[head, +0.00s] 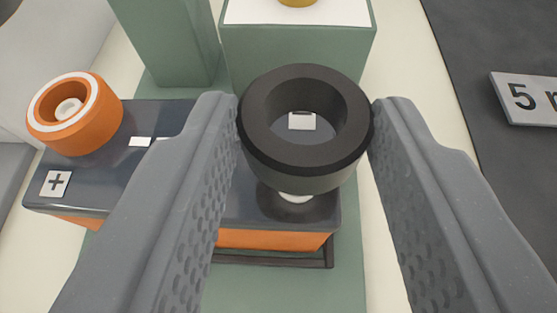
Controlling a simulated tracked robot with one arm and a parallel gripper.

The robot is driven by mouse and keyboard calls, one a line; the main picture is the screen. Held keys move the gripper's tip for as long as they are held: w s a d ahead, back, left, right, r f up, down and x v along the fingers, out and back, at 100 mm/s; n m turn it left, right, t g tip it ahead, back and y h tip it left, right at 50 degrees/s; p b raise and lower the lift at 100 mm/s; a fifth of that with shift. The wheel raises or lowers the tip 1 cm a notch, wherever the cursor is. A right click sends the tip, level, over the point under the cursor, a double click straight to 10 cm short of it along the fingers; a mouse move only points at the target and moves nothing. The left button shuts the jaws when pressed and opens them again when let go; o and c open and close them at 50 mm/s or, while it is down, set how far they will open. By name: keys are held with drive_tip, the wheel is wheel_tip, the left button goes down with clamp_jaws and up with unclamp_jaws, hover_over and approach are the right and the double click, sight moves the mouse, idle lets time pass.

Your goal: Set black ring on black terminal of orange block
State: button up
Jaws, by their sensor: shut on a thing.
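My gripper (305,106) is shut on the black ring (257,135), one grey finger on each side of it. The orange block (278,240) has a dark top and orange sides and lies below. The ring is over the block's right end, its hole facing up. A white stud in a dark round base, the black terminal (294,198), shows just below the ring's near edge, partly hidden by it. Through the hole I see a small white label. The ring appears apart from the stud; the exact gap is unclear.
An orange ring with a white rim (93,122) sits around the block's left terminal, near a plus label (55,184). Green blocks (300,50) stand behind, one with a white top. A grey number plate (530,98) lies on the dark surface at right.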

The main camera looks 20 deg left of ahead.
drive_tip(key=shift+f, duration=0.95)
drive_tip(key=shift+s+f, duration=0.1)
drive_tip(key=shift+f, duration=0.2)
drive_tip(key=shift+c, duration=0.8)
drive_tip(key=shift+f, duration=0.1)
clamp_jaws()
drive_tip(key=shift+f+b, duration=0.25)
drive_tip(key=shift+b, duration=0.05)
